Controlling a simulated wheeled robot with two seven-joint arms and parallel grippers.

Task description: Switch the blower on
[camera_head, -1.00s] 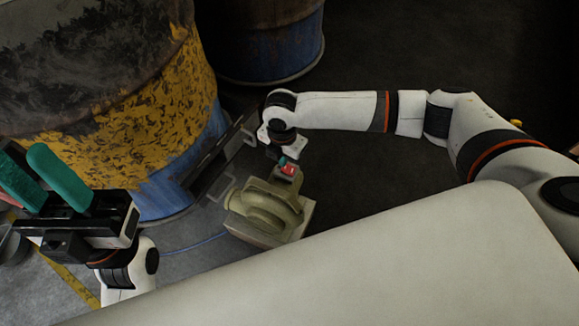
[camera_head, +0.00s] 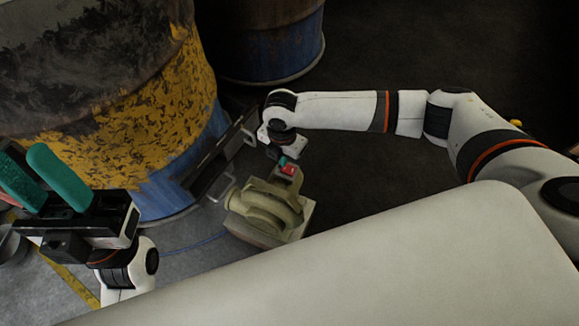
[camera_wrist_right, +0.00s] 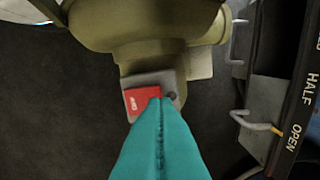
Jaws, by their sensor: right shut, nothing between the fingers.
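The blower (camera_head: 265,210) is an olive-beige snail-shaped housing on the floor beside the big barrel. It also shows at the top of the right wrist view (camera_wrist_right: 140,25). A grey switch box with a red switch (camera_head: 290,169) sits on it; in the right wrist view the red face (camera_wrist_right: 140,102) carries white lettering. My right gripper (camera_head: 283,160) is shut and empty. In the right wrist view its teal fingertips (camera_wrist_right: 160,100) are at the switch's right part and hide some of it; I cannot tell whether they touch. My left gripper (camera_head: 42,180) is open and empty, away from the blower.
A yellow and blue barrel (camera_head: 150,130) stands at left, a blue one (camera_head: 270,45) behind it. A dark panel marked HALF and OPEN (camera_wrist_right: 300,95), with a metal handle (camera_wrist_right: 255,125), is close to the right of my right gripper. Dark floor right of the blower is clear.

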